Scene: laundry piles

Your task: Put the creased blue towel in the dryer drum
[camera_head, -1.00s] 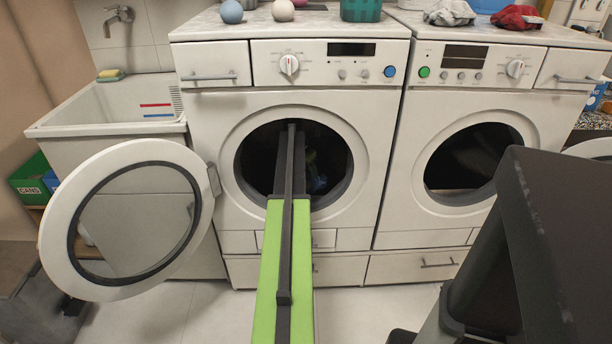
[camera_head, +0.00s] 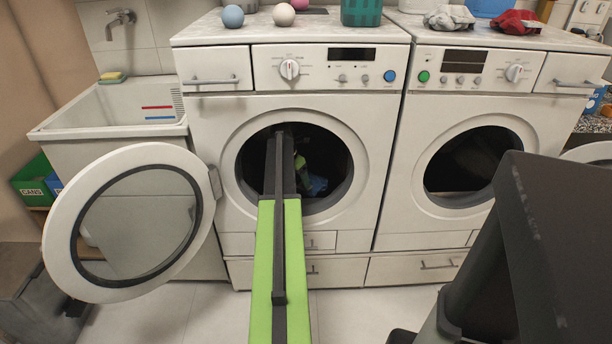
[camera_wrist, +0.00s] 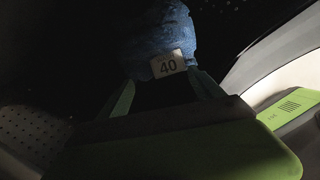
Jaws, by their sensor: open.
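My arm reaches into the open round drum (camera_head: 338,150) of the left front-loading machine. In the wrist view my gripper (camera_wrist: 162,82) is open, its two green fingers apart. A creased blue towel (camera_wrist: 160,32) with a white "40" tag (camera_wrist: 168,64) is at and just beyond the fingertips, its lower end between them. A small blue patch (camera_head: 317,185) shows low inside the drum in the head view, beside my arm; most of it is in shadow. I cannot tell from the pictures whether this machine is the washer or the dryer.
The left machine's round door (camera_head: 62,225) stands wide open to the left, before a sink (camera_head: 60,128). The right machine (camera_head: 400,205) has an open, dark drum mouth. The perforated drum wall (camera_wrist: 28,130) is close.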

